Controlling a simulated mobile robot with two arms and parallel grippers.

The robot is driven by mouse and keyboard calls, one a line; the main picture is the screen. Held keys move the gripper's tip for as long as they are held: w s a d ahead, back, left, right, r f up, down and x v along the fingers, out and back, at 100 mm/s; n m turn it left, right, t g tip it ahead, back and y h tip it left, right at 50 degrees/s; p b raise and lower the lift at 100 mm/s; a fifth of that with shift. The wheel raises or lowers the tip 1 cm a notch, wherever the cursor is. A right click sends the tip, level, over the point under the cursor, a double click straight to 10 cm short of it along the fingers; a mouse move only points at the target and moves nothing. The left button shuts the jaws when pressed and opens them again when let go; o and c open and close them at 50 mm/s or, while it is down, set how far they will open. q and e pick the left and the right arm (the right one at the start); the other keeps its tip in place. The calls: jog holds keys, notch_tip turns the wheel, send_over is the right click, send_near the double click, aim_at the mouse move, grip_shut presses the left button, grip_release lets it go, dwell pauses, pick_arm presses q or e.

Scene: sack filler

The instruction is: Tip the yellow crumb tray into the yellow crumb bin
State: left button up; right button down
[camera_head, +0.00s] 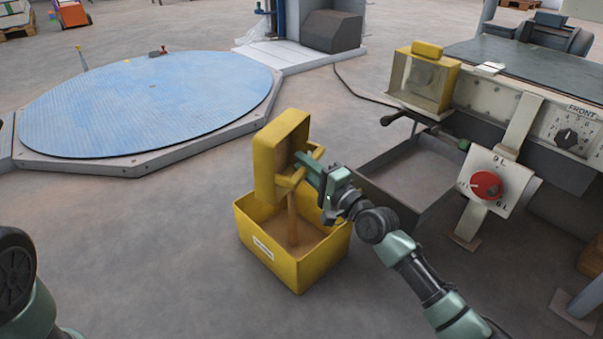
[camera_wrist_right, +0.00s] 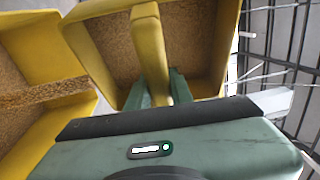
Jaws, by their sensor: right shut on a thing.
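The yellow crumb tray (camera_head: 264,172) is tipped up on its side above the yellow crumb bin (camera_head: 318,265), in the head view. A brown stream of crumbs falls from the tray into the bin, which has crumbs on its floor. My right gripper (camera_head: 307,168) is shut on the tray's yellow handle bar. In the right wrist view the handle (camera_wrist_right: 148,50) sits between the green fingers, and crumbs still show inside the tray (camera_wrist_right: 227,45). The bin shows at the left there (camera_wrist_right: 88,108). My left gripper is out of view; only part of my left arm shows.
A grey machine with a red dial (camera_head: 486,185) and an open metal trough (camera_head: 415,170) stands just right of the bin. A blue round platform (camera_head: 145,100) lies at the back left. The floor left of and before the bin is clear.

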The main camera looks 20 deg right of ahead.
jog(key=shift+s+d+f+t+b, duration=0.2)
jog(key=shift+f+t+b, duration=0.1)
jog(key=shift+b, duration=0.95)
jog(key=shift+s+d+f+t+y+b, duration=0.1)
jog(key=shift+s+d+t+y+b, duration=0.1)
jog(key=shift+t+y+b, duration=0.25)
jog(key=shift+s+d+m+h, duration=0.1)
jog(key=shift+m+h, duration=0.15)
jog(key=shift+m, duration=0.15)
jog(key=shift+t, duration=0.35)
jog(key=shift+s+d+f+m+t+h, duration=0.15)
jog(key=shift+s+d+f+m+t, duration=0.3)
jog(key=shift+t, duration=0.3)
jog(key=shift+s+d+f+m+t+h, duration=0.1)
jog(key=shift+s+d+f+m+t, duration=0.15)
jog(key=shift+f+m+t, duration=0.35)
jog(key=shift+s+d+f+m+t+h, duration=0.15)
jog(key=shift+s+d+f+m+t, duration=0.2)
jog(key=shift+m+t, duration=0.45)
